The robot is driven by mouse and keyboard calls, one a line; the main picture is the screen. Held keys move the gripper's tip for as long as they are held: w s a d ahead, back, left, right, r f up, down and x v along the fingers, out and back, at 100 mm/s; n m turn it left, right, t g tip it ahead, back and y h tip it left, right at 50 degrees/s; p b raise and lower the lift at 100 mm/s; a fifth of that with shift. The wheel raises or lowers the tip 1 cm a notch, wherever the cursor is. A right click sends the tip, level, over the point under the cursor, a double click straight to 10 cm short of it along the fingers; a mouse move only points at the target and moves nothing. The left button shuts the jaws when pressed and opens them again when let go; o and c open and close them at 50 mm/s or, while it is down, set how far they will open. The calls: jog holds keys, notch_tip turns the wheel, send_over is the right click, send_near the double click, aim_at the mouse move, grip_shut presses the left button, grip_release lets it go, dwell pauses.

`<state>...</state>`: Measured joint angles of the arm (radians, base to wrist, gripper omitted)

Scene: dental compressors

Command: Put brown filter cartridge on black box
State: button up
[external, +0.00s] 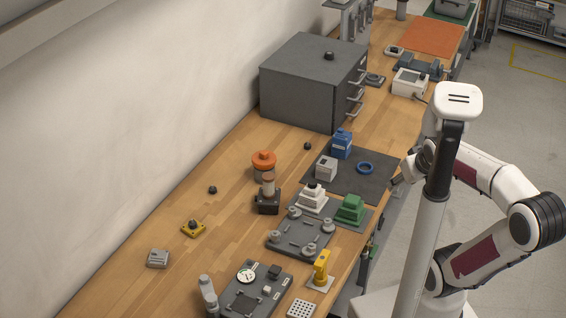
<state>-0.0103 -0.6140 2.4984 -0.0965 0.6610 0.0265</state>
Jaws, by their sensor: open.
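A slim brown-topped cylinder with a pale middle (268,187), which looks like the brown filter cartridge, stands upright over a small black box (267,205). From this angle it appears to rest on the box, but I cannot make out the contact. My gripper (396,181) is open, at the right edge of the dark mat. It is well to the right of the cartridge and apart from it, and its fingertips are small in this view. Nothing shows between the fingers.
An orange-capped cylinder (263,164) stands just behind the cartridge. White (312,197) and green (351,209) stepped blocks and a grey plate (291,248) stand nearby. A blue ring (365,168) lies on the dark mat (378,190). A large grey cabinet (300,92) stands behind.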

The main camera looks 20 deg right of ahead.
jog(key=s+a+g, duration=0.1)
jog(key=s, duration=0.5)
jog(key=shift+s+a+y, duration=0.15)
jog(key=shift+y, duration=0.15)
dwell(0.9)
